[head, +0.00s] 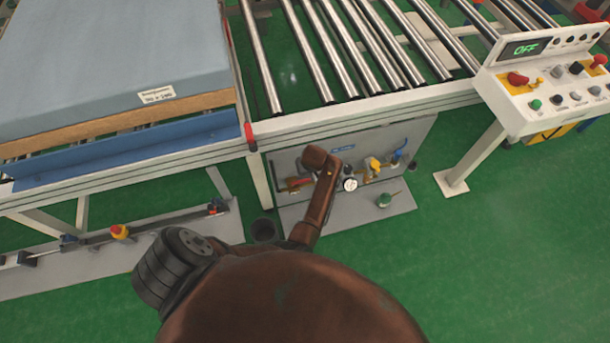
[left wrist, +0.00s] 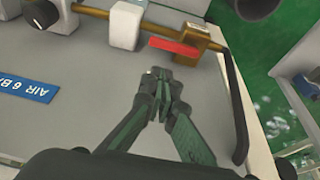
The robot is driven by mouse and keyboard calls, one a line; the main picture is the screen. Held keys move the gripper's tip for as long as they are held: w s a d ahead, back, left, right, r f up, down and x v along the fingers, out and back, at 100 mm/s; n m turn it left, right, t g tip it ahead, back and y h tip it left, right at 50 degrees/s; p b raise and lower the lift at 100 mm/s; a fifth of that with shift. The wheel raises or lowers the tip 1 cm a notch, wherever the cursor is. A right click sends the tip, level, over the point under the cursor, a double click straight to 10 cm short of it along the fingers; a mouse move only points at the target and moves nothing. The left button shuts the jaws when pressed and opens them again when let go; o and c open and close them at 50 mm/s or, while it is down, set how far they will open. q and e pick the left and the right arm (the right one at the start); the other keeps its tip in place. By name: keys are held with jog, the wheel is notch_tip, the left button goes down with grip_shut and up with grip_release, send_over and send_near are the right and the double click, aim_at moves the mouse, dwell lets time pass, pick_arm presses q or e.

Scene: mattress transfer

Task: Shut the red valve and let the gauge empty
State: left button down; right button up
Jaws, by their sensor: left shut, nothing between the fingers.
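The red valve handle (head: 298,183) shows at the left of the panel under the roller conveyor, partly beside my arm. In the left wrist view the red handle (left wrist: 173,45) lies roughly alongside its brass pipe (left wrist: 200,40). My left gripper (left wrist: 163,82) is shut and empty, its fingertips a short way from the handle with a visible gap. In the head view my brown arm hides this gripper. The round white gauge (head: 350,184) is on the panel right of my arm; its reading is too small to tell. My right gripper is not in view.
A yellow valve (head: 374,164) and a blue valve (head: 400,155) sit farther right on the panel. A dark bent tube (left wrist: 237,100) runs beside my fingers. The control console (head: 550,90) reads OFF. A blue-grey mattress (head: 110,60) lies left. Green floor is free at right.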

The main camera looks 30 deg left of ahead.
pick_arm(q)
jog(key=b, duration=0.4)
send_over(305, 180)
notch_tip(305, 180, down, 5)
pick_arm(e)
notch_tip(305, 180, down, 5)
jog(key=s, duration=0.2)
pick_arm(q)
jog(key=shift+b+x, duration=1.05)
jog(key=shift+b, duration=0.1)
jog(key=shift+b+x, duration=0.8)
jog(key=shift+b, duration=0.1)
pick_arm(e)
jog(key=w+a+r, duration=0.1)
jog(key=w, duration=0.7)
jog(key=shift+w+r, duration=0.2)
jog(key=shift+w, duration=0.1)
pick_arm(q)
jog(key=shift+w+a, duration=0.1)
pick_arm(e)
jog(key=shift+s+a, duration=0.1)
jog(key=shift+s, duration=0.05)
